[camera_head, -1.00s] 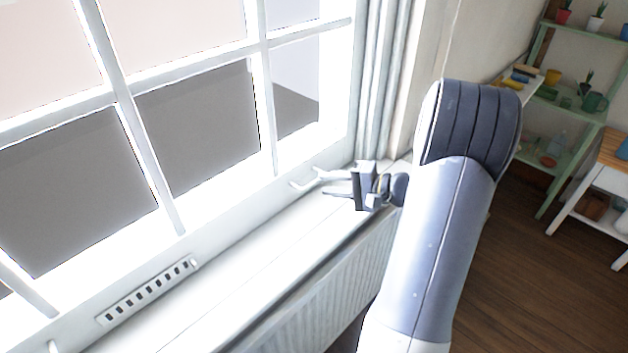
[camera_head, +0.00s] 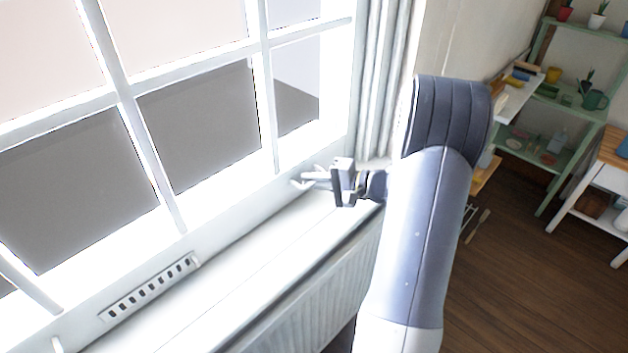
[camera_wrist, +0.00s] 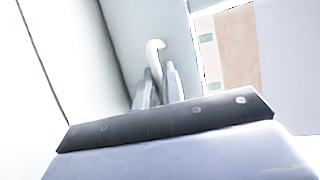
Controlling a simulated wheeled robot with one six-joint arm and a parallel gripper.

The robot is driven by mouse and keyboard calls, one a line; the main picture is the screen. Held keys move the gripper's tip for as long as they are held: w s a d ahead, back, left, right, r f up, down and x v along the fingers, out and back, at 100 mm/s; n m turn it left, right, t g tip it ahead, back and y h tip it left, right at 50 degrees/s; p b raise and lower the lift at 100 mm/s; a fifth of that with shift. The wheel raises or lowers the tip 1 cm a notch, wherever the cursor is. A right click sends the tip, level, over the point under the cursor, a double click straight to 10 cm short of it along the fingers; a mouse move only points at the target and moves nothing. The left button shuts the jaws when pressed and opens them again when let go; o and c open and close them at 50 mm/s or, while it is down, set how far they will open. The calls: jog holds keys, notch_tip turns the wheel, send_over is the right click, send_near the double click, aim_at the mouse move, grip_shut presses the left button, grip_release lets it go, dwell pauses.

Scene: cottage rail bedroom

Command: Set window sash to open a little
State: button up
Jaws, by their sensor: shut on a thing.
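The white window sash (camera_head: 165,180) with its glazing bars fills the left of the head view. A small white hook-shaped sash lift (camera_wrist: 155,46) stands on its bottom rail, near the right end. My gripper (camera_head: 312,180) reaches in from the right at the foot of the sash. In the wrist view my gripper (camera_wrist: 160,85) has its two fingers shut on the lift, with the curved tip showing above them. In the head view the lift is hard to tell from the fingers in the glare. Whether the sash is raised at all is hard to see.
A slotted vent (camera_head: 150,287) lies along the frame at lower left. A white sill (camera_head: 235,262) and a ribbed radiator (camera_head: 310,300) run below the window. A curtain (camera_head: 385,75) hangs at the right. Green shelves (camera_head: 545,130) and a white table stand farther right; the wooden floor is partly clear.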

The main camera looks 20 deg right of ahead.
grip_shut()
notch_tip(320, 180, up, 10)
jog(key=p, duration=0.2)
jog(key=shift+r+p, duration=0.15)
jog(key=shift+p, duration=0.25)
jog(key=o, duration=0.6)
grip_release()
jog(key=b+v, duration=0.2)
jog(key=v, duration=0.8)
jog(key=shift+s+d, duration=0.3)
jog(key=shift+w+a, duration=0.1)
